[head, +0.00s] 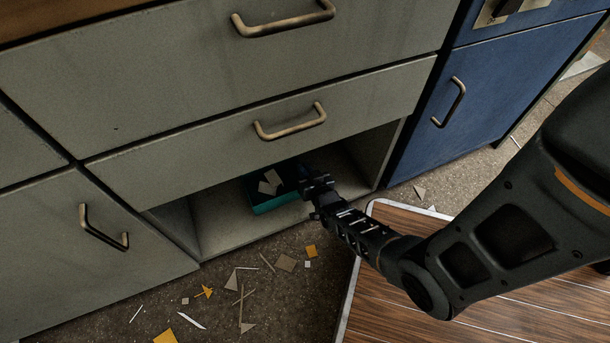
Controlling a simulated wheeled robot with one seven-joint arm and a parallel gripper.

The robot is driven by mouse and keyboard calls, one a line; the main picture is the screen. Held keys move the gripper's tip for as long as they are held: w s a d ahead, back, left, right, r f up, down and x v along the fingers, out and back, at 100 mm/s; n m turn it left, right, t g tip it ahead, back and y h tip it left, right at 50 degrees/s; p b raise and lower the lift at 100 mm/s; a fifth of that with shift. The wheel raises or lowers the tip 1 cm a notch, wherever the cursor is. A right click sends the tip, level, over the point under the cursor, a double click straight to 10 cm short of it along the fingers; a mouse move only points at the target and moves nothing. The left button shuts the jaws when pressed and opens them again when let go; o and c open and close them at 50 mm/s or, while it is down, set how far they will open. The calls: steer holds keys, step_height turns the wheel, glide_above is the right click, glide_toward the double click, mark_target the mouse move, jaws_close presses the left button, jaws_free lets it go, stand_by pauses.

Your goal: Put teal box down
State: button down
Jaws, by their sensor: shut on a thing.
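The teal box (274,206) is inside the open lower compartment (228,231) of the grey cabinet. It is dark inside, and some pale scraps (270,183) show in it. My gripper (306,186) reaches into the compartment from the right and is shut on the box's right side. The fingertips are small and dark here. The box appears at or just above the compartment floor; I cannot tell whether it touches. The box's back is in shadow under the drawer.
A grey drawer (230,150) closely overhangs the compartment. A blue cabinet (480,95) stands to the right. Paper scraps and sticks (240,300) litter the floor in front. A wood-grained board (460,300) with a pale edge lies at lower right, under my arm.

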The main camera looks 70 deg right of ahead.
steer(key=shift+f, duration=0.65)
steer(key=c, duration=1.2)
jaws_free()
steer(key=shift+c, duration=0.2)
steer(key=shift+s, duration=0.1)
steer(key=p+v, duration=0.5)
steer(key=v, duration=0.7)
steer(key=s+a+r+n+t+y, duration=0.4)
steer(key=a+r+n+y, duration=0.1)
steer(key=a+r, duration=0.85)
steer(key=s+a+r+n+y, duration=0.1)
steer(key=a+r+n+y, duration=0.1)
steer(key=r, duration=0.7)
steer(key=s+a+r+n+y, duration=0.2)
steer(key=a+r, duration=0.1)
steer(key=r, duration=0.6)
steer(key=s+a+r+n+t+y, duration=0.1)
steer(key=a+r+n, duration=0.1)
steer(key=r, duration=0.7)
steer(key=shift+s+a+r+y, duration=0.2)
steer(key=shift+a+r+y, duration=0.15)
steer(key=shift+y, duration=0.05)
